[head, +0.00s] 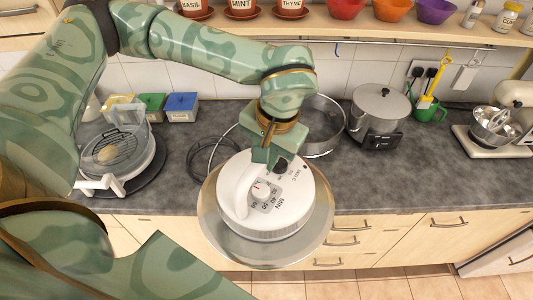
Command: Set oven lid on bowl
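The oven lid (292,219) is a white round head with a timer dial, a curved handle and a wide shiny rim. My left gripper (268,152) is shut on the far end of its handle, and the lid hangs in front of the counter's front edge; the fingertips are partly hidden. The bowl (147,153) appears to be the clear round vessel in a white frame on the counter at the left, with a wire rack in it. It is open on top, and the lid is to its right, apart from it. My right gripper is not in view.
A round, shiny-rimmed vessel (326,142) stands behind the lid, partly hidden by my arm. A dark cable loop (196,162) lies left of the lid. Counter (400,175) at right is clear.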

